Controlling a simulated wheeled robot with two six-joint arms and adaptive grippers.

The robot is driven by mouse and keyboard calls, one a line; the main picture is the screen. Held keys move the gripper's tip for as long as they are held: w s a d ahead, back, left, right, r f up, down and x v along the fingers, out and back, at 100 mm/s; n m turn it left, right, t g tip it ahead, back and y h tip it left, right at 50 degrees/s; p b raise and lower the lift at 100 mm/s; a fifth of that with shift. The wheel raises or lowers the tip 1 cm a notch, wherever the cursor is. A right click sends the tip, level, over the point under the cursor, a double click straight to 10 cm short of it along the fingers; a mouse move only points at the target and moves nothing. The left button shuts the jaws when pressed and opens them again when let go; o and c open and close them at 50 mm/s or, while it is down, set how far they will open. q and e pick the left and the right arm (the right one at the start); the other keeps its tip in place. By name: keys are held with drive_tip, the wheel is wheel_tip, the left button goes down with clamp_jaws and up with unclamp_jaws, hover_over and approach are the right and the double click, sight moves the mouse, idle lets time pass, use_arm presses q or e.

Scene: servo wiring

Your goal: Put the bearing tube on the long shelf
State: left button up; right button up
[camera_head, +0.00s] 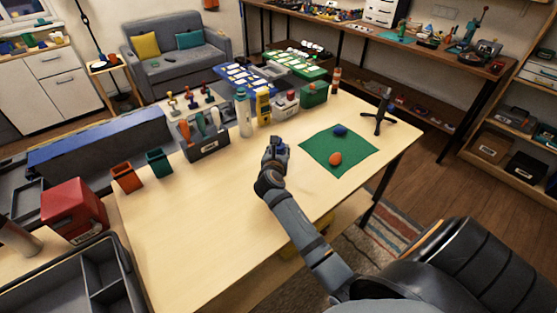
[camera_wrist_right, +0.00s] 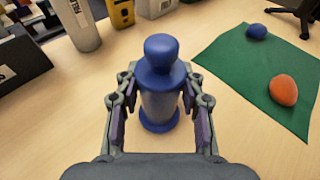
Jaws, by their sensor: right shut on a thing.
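A grey tube with a blue cap and blue base, which looks like the bearing tube (camera_wrist_right: 160,85), stands upright between the fingers of my right gripper (camera_wrist_right: 160,112) in the right wrist view. The right gripper (camera_head: 275,153) is shut on its middle; in the head view it is over the middle of the wooden table. I cannot tell whether the tube's base touches the table. A long wooden shelf unit (camera_head: 511,152) is at the right edge of the head view; I cannot tell whether it is the long shelf. My left gripper is out of view.
A green mat (camera_head: 355,163) with an orange egg-shaped thing (camera_head: 335,158) and a blue one (camera_head: 340,131) lies right of the gripper. A clear bottle (camera_head: 243,115), a yellow box (camera_head: 262,106) and other bins line the table's back edge. The table's front left is clear.

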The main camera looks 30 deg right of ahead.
drive_tip(key=shift+r, duration=0.75)
drive_tip(key=s+r, duration=1.1)
drive_tip(key=s, duration=0.3)
drive_tip(key=shift+d+r+p, duration=0.25)
drive_tip(key=shift+d+p, duration=0.15)
